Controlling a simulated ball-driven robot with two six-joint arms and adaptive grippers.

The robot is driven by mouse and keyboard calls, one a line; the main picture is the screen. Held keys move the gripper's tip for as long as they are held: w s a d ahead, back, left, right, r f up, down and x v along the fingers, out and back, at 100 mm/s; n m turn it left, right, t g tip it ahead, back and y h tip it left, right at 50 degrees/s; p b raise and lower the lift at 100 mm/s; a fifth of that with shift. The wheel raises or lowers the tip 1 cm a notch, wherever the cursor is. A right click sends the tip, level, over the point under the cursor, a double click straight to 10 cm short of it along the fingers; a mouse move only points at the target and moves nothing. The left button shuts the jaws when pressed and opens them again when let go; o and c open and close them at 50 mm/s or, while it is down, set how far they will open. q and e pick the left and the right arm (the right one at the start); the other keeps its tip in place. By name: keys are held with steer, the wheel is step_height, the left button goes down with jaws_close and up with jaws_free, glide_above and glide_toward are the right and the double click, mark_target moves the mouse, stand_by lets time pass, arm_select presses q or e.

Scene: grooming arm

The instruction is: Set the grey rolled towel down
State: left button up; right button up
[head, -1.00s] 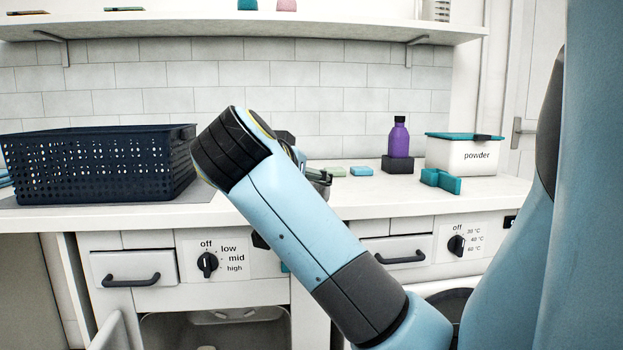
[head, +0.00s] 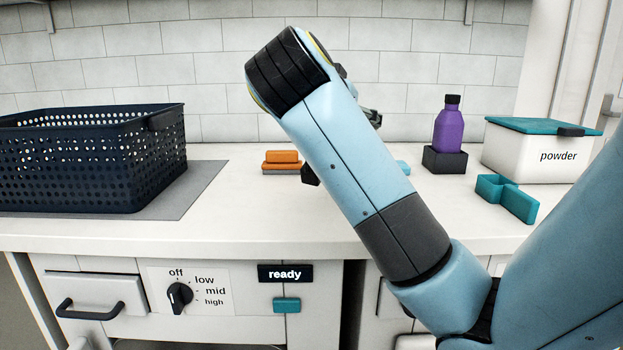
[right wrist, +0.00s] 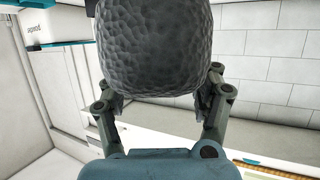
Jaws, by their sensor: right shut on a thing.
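The grey rolled towel (right wrist: 155,48) fills the top middle of the right wrist view, with a rough, dimpled surface. My right gripper (right wrist: 160,98) is shut on it, one finger on each side. In the head view my right arm reaches up over the counter (head: 240,232) from the right. Its links hide the towel there, and only a small dark part of what may be the gripper shows behind them. My left gripper is not in view.
A dark blue perforated basket (head: 85,165) stands on a grey mat (head: 200,190) at left. An orange block-like thing (head: 283,158) lies mid-counter. At right are a purple bottle (head: 453,130) on a black block (head: 444,160), a teal piece (head: 507,198) and a powder box (head: 540,157). The front counter between mat and arm is clear.

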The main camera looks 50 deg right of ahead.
steer(key=w+a+f+b, duration=0.1)
steer(key=w+f, duration=0.2)
steer(key=w+a+f+b, duration=0.1)
steer(key=w+f, duration=0.2)
steer(key=w+f+b, duration=0.1)
steer(key=w+f, duration=0.2)
steer(key=shift+a+f+b, duration=0.4)
steer(key=shift+r, duration=0.1)
steer(key=o, duration=1.3)
steer(key=shift+o, duration=0.2)
